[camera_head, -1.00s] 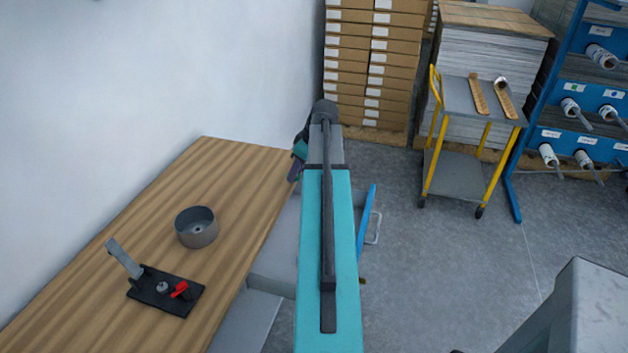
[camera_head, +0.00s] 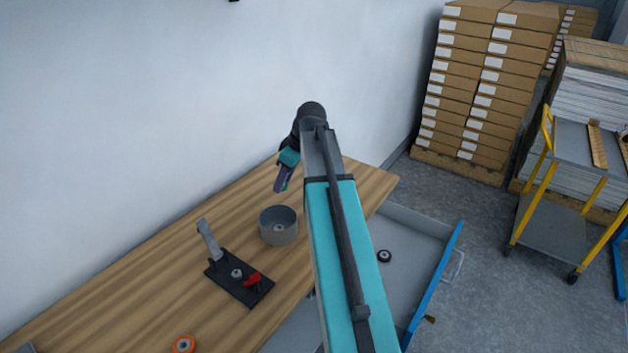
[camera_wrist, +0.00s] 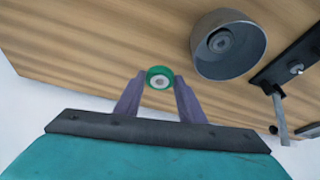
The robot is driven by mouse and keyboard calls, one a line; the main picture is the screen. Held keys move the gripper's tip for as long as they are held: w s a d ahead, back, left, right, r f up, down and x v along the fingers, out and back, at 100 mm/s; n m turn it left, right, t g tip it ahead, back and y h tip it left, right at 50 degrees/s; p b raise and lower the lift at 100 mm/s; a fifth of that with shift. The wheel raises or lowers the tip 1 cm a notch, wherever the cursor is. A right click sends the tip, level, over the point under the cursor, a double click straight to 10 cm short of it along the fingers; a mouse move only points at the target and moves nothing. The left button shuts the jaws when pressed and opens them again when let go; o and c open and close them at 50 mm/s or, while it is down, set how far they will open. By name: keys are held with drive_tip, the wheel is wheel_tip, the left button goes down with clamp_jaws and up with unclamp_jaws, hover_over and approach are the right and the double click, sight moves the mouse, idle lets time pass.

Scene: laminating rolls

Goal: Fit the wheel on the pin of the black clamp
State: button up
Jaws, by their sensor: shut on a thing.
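A green wheel with a white hub (camera_wrist: 160,80) is held between the two fingertips of my gripper (camera_wrist: 159,84) in the wrist view. In the head view my gripper (camera_head: 281,182) is over the far part of the wooden bench, and the wheel in it is barely visible. The black clamp (camera_head: 228,283) lies on the bench, nearer than my gripper, with an upright grey lever, a small grey round part and a red part. Its edge also shows at the right of the wrist view (camera_wrist: 291,62). I cannot clearly make out its pin.
A grey round cup (camera_head: 279,232) stands on the bench (camera_head: 150,285) between my gripper and the clamp. An orange wheel (camera_head: 184,344) lies at the near edge. An open drawer (camera_head: 412,240) at the right holds a small black wheel (camera_head: 384,256). A wall bounds the left.

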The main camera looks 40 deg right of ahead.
drive_tip(key=w+a+r+m+h, duration=0.1)
drive_tip(key=a+r+m, duration=0.1)
drive_tip(key=a, duration=1.1)
drive_tip(key=w+a+r+m+h, duration=0.1)
drive_tip(key=a+r+m, duration=0.2)
drive_tip(key=a, duration=1)
drive_tip(key=shift+w+a+r+m+t, duration=0.15)
drive_tip(key=shift+a+m+t, duration=0.15)
drive_tip(key=shift+m+t, duration=0.1)
drive_tip(key=shift+d, duration=0.15)
